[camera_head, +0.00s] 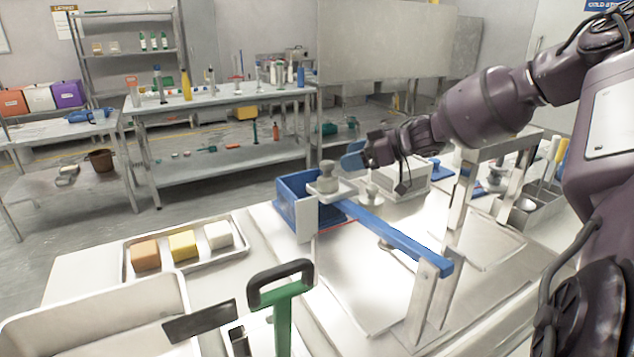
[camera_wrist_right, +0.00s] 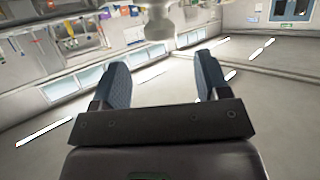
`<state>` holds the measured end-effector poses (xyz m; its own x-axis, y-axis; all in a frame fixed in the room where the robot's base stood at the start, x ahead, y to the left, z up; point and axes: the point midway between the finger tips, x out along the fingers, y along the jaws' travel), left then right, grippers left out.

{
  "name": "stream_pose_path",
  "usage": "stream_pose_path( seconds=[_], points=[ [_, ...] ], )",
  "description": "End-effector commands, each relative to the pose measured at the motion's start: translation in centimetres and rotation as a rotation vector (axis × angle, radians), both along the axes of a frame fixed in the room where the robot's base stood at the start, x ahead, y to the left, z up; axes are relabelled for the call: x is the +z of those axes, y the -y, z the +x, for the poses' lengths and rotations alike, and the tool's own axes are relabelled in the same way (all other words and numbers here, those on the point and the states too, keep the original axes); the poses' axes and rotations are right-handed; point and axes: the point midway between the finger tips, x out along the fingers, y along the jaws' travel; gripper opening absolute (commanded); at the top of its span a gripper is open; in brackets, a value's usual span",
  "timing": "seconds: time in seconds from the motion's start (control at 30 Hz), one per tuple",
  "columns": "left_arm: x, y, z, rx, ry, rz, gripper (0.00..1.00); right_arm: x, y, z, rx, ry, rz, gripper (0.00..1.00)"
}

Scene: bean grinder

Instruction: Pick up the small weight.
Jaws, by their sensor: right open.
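A grey weight (camera_head: 328,170) with a rounded knob stands on a small plate at the far end of the blue beam (camera_head: 395,235) in the head view. A second pale weight (camera_head: 371,193) stands lower, just right of it; I cannot tell for certain which is the small one. My right gripper (camera_head: 352,158) has its blue fingers just right of the weight on the plate, pointing left. In the right wrist view the gripper (camera_wrist_right: 160,75) is open and empty, with a pale weight (camera_wrist_right: 160,22) beyond the fingertips. My left gripper is out of view.
A blue bin (camera_head: 290,195) stands beside the plate. A metal tray (camera_head: 190,262) holds orange, yellow and white blocks. A green lever with a black handle (camera_head: 280,280) rises at the front. Metal posts (camera_head: 425,300) support the beam's near end.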

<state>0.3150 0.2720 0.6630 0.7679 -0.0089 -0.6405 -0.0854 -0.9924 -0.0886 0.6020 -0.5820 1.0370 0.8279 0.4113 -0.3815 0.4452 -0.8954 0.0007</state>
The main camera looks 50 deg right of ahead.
Motion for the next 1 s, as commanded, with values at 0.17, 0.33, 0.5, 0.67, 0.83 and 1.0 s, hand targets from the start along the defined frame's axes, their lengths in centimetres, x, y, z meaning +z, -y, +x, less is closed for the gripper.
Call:
stream_pose_path(
  seconds=[0.17, 0.33, 0.5, 0.67, 0.83, 1.0],
  points=[
    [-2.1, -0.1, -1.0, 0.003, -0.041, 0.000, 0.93, -1.9, -1.1, 2.2, 0.002, -0.011, 0.000, 0.69],
    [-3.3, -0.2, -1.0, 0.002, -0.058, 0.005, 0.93, -2.7, -2.0, 4.1, 0.001, -0.011, 0.000, 0.69],
    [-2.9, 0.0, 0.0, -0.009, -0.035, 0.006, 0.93, -2.8, -2.5, 5.1, 0.000, -0.005, 0.000, 0.69],
    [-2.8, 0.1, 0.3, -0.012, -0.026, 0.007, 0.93, -2.6, -2.7, 5.4, 0.000, -0.002, 0.000, 0.69],
    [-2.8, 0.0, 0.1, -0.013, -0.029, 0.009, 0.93, -2.5, -2.7, 5.4, -0.001, 0.000, 0.000, 0.69],
    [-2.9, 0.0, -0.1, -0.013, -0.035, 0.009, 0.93, -2.6, -2.7, 5.3, 0.000, -0.001, 0.000, 0.47]
  ],
)
